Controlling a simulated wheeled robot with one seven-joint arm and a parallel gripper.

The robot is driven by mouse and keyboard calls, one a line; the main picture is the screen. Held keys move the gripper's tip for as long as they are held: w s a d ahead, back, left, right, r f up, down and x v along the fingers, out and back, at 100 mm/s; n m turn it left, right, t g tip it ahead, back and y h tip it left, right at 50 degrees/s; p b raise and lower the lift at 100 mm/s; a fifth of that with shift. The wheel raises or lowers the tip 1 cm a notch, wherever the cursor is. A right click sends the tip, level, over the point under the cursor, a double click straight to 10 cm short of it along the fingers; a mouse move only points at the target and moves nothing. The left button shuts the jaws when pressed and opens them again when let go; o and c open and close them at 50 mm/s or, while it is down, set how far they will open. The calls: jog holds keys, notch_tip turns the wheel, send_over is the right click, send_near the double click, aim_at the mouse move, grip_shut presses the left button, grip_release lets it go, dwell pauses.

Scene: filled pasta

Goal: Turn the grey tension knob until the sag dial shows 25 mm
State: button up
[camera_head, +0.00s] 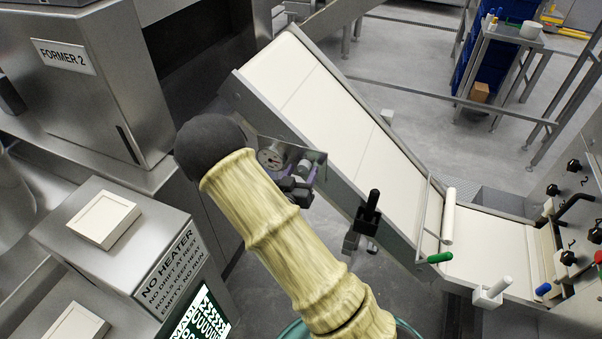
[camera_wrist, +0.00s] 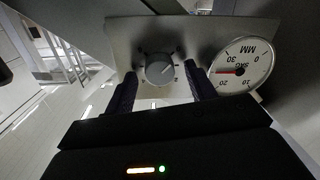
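The grey tension knob (camera_wrist: 160,68) sits on a metal plate, its pale pointer line towards the upper right in the wrist view. My gripper (camera_wrist: 162,78) is open, one dark finger on each side of the knob, with visible gaps. The white round sag dial (camera_wrist: 245,58) is right of the knob. Its red needle points left, between the 20 and 30 marks, roughly midway; the exact value is hard to read. In the head view the dial (camera_head: 271,157) and knob (camera_head: 304,166) are small beside my gripper (camera_head: 300,176), on the conveyor's near side.
The pale inclined conveyor (camera_head: 335,105) runs behind the plate. A black-handled lever (camera_head: 369,207) stands right of my gripper. A steel box labelled FORMER 2 (camera_head: 85,80) and a NO HEATER box (camera_head: 165,245) stand at the left.

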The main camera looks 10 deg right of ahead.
jog(key=b+v, duration=0.3)
jog(key=v, duration=1.4)
jog(key=shift+b, duration=0.4)
jog(key=shift+s, duration=0.1)
jog(key=w+f+g+y, duration=0.3)
jog(key=w+y, duration=0.1)
jog(key=s+d+r+n+g+y, duration=0.4)
jog(key=s+d+r+g+y, duration=0.1)
jog(key=s+d+g, duration=0.4)
jog(key=shift+s+d+y, duration=0.4)
jog(key=shift+s+d, duration=0.05)
jog(key=shift+s, duration=0.15)
